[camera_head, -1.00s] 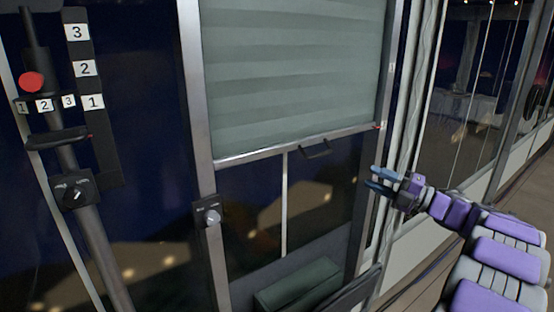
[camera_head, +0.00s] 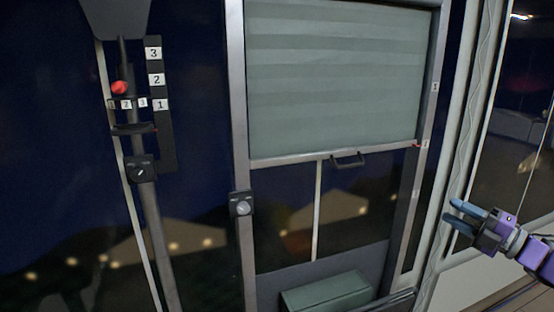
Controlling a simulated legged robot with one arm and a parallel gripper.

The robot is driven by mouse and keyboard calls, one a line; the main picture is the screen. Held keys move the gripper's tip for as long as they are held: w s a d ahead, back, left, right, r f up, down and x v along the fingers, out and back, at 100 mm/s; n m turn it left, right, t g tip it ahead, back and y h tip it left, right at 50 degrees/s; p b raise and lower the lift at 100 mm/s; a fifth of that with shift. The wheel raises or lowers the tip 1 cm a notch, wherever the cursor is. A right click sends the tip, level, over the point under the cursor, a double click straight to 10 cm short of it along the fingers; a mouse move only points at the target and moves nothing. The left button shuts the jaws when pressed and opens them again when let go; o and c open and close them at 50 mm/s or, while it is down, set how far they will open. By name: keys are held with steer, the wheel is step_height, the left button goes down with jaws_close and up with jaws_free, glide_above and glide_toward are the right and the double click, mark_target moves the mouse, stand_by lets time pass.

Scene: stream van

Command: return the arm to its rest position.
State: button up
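My gripper (camera_head: 452,212) is at the right side of the head view, in front of the pale strip beside the window frame. Its two blue-grey fingers point left with a gap between them, and nothing shows between them. The purple and grey arm (camera_head: 535,252) comes in from the right edge, and most of it is out of view. The gripper is apart from the shade's handle (camera_head: 348,160), which is to its left.
A grey-green shade (camera_head: 335,80) covers the window's upper part. A dark knob box (camera_head: 241,205) sits on the frame's left post. A numbered post with a red ball (camera_head: 120,88) stands at left. A green box (camera_head: 327,292) lies below the window.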

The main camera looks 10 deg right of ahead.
steer(key=w+a+r+m+h, duration=0.2)
steer(key=w+r+m+h, duration=0.1)
steer(key=w+m+h, duration=0.4)
steer(key=w+a+r+m+h, duration=0.2)
steer(key=w+r+m+h, duration=0.2)
steer(key=w+m+h, duration=0.25)
steer(key=s+a+f+m+g, duration=0.55)
steer(key=s+a+f, duration=0.35)
steer(key=a, duration=0.2)
steer(key=s+a+f+m+g, duration=0.5)
steer(key=s+a+f+g, duration=0.25)
steer(key=a+f, duration=0.35)
steer(key=s+a+f+g+y, duration=0.2)
steer(key=s+a+f+g, duration=0.1)
steer(key=s+a, duration=0.6)
steer(key=s+a+f+g+y, duration=0.2)
steer(key=s+a, duration=0.6)
steer(key=s, duration=0.8)
steer(key=shift+a+f+g, duration=0.35)
steer(key=shift+f+g, duration=0.1)
steer(key=shift+g, duration=0.35)
steer(key=shift+w+y, duration=0.1)
steer(key=shift+y, duration=0.15)
